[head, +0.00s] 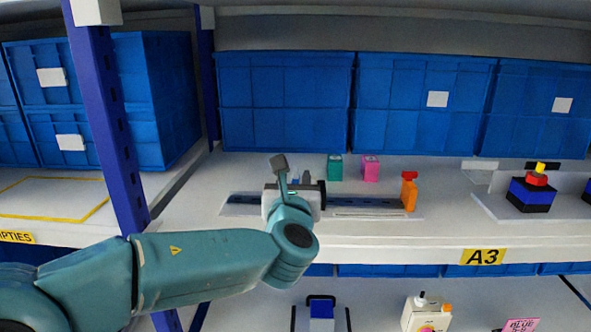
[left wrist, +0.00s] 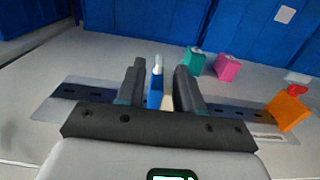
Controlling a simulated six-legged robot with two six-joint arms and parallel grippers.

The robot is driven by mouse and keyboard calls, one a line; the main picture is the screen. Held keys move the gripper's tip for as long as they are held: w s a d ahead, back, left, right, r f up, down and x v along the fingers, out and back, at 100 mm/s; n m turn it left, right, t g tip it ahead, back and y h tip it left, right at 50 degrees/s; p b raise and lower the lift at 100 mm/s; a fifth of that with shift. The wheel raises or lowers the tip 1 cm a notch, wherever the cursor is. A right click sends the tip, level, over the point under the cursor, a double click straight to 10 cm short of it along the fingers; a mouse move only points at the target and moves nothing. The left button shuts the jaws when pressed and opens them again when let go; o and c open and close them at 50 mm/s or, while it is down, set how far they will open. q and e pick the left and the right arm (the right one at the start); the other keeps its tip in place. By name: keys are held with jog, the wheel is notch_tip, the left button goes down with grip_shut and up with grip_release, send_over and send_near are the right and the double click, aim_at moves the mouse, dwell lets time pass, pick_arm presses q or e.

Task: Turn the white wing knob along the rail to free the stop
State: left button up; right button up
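The dark blue rail (head: 372,202) lies along the shelf and also shows in the left wrist view (left wrist: 232,112). A small blue block (left wrist: 156,86) with a white upright piece on top, apparently the white wing knob (left wrist: 158,64), stands at the rail. My left gripper (left wrist: 160,82) is open, with one finger on each side of the block and knob and gaps visible. In the head view my left gripper (head: 301,186) is over the rail's left part and mostly hides the block. An orange piece with a red top (head: 409,195) stands at the rail's right end. My right gripper is out of view.
A teal box (head: 335,168) and a pink box (head: 371,169) stand behind the rail. Blue crates (head: 285,105) line the back. A blue post (head: 108,125) stands at left. A red-and-yellow button on a blue base (head: 532,192) is at right.

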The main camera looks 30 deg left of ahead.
aim_at(296, 170)
pick_arm(q)
jog(key=x, duration=0.5)
jog(key=shift+w+f, duration=0.1)
jog(key=shift+w, duration=0.05)
grip_shut()
jog(key=shift+d+r+n+g+y+p, duration=0.1)
jog(key=shift+r+n+g+y+p, duration=0.1)
jog(key=shift+n+g+y+p, duration=0.7)
jog(key=shift+f+n+g+y, duration=0.1)
jog(key=shift+n+g+y, duration=0.5)
jog(key=shift+y, duration=0.3)
grip_release()
